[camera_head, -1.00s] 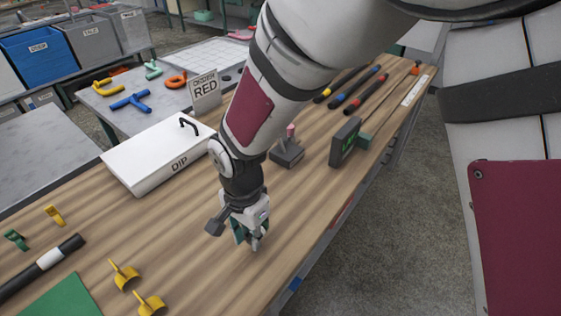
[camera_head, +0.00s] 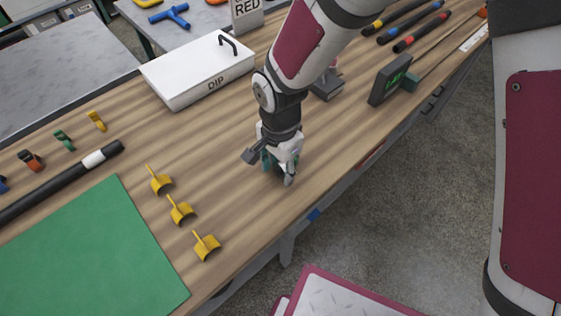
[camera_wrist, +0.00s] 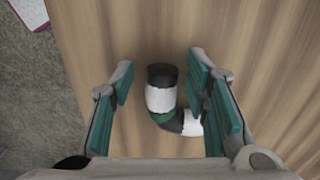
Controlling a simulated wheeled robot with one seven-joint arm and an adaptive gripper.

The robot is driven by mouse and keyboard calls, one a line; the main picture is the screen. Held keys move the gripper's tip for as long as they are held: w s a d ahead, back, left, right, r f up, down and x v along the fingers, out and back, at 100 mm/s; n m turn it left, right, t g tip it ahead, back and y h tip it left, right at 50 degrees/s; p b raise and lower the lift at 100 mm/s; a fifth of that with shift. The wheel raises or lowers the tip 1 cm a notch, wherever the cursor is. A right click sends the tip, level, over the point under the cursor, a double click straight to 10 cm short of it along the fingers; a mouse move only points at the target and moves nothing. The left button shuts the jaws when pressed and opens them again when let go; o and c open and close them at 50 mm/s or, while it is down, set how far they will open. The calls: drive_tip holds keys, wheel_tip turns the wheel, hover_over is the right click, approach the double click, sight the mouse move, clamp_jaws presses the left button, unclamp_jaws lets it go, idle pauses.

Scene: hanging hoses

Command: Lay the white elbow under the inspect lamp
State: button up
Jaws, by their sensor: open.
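The white elbow (camera_wrist: 161,98) shows in the wrist view, lying on the wooden bench between my fingers. It is a short bent pipe with a black end, a dark green band near the bend and a second white end pointing right. My gripper (camera_wrist: 160,92) is open, with a green-padded finger on each side of the elbow and a gap on both sides. In the head view my gripper (camera_head: 279,172) points down close to the bench top, and it hides the elbow there. I cannot make out the inspect lamp in either view.
A white DIP box (camera_head: 190,80) stands behind my gripper. Several yellow holders (camera_head: 180,211) and a green mat (camera_head: 85,255) lie to the left. A dark display (camera_head: 388,82) stands to the right. The bench (camera_head: 225,150) is bare around my gripper; its front edge is close.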

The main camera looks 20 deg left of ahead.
drive_tip(key=shift+r, duration=0.1)
wheel_tip(320, 180, up, 12)
drive_tip(key=w+d+r+t, duration=0.1)
drive_tip(key=w+d+r, duration=0.2)
drive_tip(key=d+r, duration=0.55)
drive_tip(key=s+d+r+n, duration=0.15)
drive_tip(key=d+r, duration=0.25)
drive_tip(key=d, duration=0.9)
drive_tip(key=s+d+r+n+t, duration=0.2)
drive_tip(key=s+d+n, duration=0.1)
drive_tip(key=s+d, duration=0.8)
drive_tip(key=d+p, duration=0.1)
drive_tip(key=d, duration=0.2)
drive_tip(key=shift+s+r, duration=0.25)
drive_tip(key=shift+r, duration=0.05)
drive_tip(key=shift+r, duration=0.1)
